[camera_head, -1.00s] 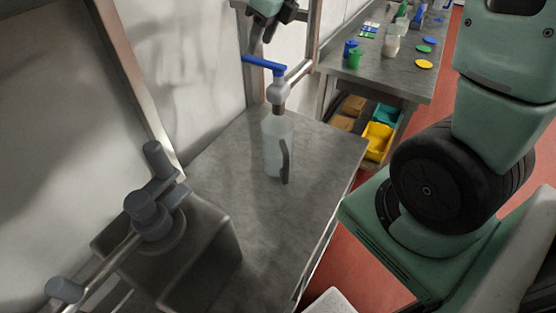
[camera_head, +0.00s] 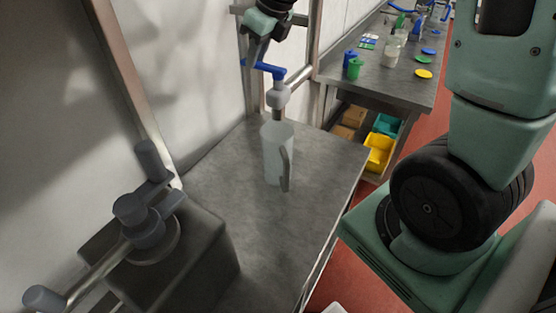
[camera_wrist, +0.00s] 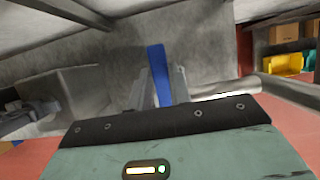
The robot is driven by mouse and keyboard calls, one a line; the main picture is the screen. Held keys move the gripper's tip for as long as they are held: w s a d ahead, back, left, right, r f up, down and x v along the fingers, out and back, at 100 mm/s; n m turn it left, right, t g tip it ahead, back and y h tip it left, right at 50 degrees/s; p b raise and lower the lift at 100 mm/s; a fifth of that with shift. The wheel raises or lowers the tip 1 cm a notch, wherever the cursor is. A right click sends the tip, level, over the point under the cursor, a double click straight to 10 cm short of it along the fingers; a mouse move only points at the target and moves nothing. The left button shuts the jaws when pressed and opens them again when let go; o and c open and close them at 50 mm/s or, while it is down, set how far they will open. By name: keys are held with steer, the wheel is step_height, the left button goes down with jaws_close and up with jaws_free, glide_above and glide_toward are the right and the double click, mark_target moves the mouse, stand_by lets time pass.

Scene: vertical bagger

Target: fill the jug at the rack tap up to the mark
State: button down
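The translucent jug (camera_head: 271,155) stands upright on the grey worktop, its grey handle facing right. The tap (camera_head: 278,95) is right above the jug's mouth. Its blue lever (camera_head: 265,69) points left. My gripper (camera_head: 255,52) is at the lever from above. In the wrist view the blue lever (camera_wrist: 158,75) lies between the two fingers of my gripper (camera_wrist: 163,80). The fingers look open around it, with a small gap on the right. The level in the jug and its mark cannot be made out.
A dark box-shaped machine part with grey handles (camera_head: 143,218) stands at the front left of the worktop (camera_head: 310,190). The metal rack post (camera_head: 315,45) rises behind the tap. A second table (camera_head: 385,80) holds cups and lids, with a yellow bin (camera_head: 379,152) beneath.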

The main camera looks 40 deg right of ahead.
steer(key=shift+s+a+f+n+b, duration=0.15)
steer(key=shift+a+n+b, duration=0.2)
steer(key=shift+n, duration=0.35)
steer(key=shift+s+a+n+g+y, duration=0.2)
steer(key=shift+n+g+y, duration=0.15)
steer(key=shift+n, duration=0.25)
steer(key=n, duration=0.2)
steer(key=shift+s+a+n+g+y, duration=0.25)
steer(key=shift+s+a+n+y, duration=0.05)
steer(key=shift+s+a+y, duration=0.1)
steer(key=shift+s+a+n+g+y, duration=0.15)
steer(key=shift+s+a+n+g, duration=0.1)
steer(key=shift+n, duration=0.35)
steer(key=shift+s+a+n+g+y, duration=0.1)
steer(key=shift+s+n+g, duration=0.1)
steer(key=shift+n, duration=0.4)
